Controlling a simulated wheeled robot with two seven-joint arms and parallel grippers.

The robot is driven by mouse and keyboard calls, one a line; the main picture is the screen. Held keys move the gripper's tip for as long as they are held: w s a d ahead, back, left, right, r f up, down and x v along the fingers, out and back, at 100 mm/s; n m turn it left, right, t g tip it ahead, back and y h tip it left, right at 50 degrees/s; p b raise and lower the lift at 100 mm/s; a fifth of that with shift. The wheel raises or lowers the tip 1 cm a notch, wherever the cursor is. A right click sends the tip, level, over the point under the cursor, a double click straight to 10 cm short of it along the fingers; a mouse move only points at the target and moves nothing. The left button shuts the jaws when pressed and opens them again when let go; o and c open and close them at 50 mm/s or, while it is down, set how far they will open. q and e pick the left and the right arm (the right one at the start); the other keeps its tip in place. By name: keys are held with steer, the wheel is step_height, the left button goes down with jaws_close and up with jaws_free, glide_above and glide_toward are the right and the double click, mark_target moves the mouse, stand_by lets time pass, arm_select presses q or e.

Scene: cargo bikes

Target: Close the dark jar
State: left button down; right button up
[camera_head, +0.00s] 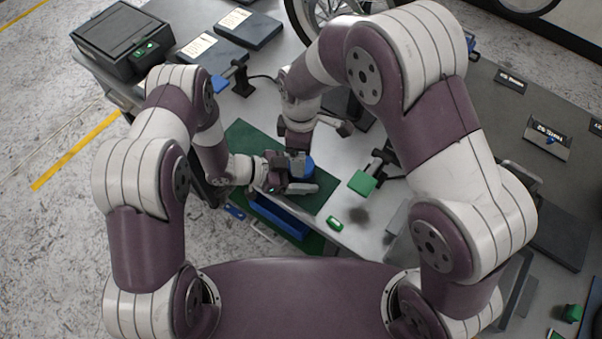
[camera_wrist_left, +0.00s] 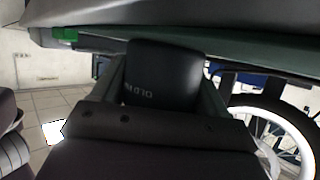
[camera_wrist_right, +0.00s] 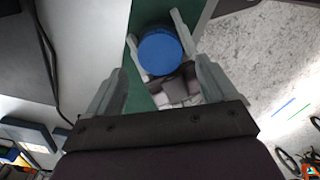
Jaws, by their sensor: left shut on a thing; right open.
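The dark jar (camera_wrist_left: 165,75) stands between the fingers of my left gripper (camera_wrist_left: 163,85) in the left wrist view, with pale lettering on its side. My left gripper (camera_head: 292,184) is shut on it over the green mat. A round blue lid (camera_wrist_right: 160,51) covers the jar's top, as seen from above in the right wrist view; it also shows in the head view (camera_head: 308,166). I cannot tell how tightly it sits. My right gripper (camera_wrist_right: 160,82) is open and empty, above and apart from the lid, with its fingers to either side of it in view.
The green mat (camera_head: 245,138) lies on the grey bench. A black box (camera_head: 123,40) and flat dark boxes (camera_head: 248,27) stand at the back left. A small green item (camera_head: 335,223) lies near the front edge.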

step_height(320, 180, up, 4)
steer(key=shift+f+m, duration=0.25)
steer(key=shift+m, duration=0.35)
steer(key=shift+f, duration=0.1)
step_height(320, 180, down, 8)
steer(key=shift+r, duration=0.1)
steer(key=c, duration=1.1)
steer(key=o, duration=1.2)
steer(key=shift+c, duration=0.2)
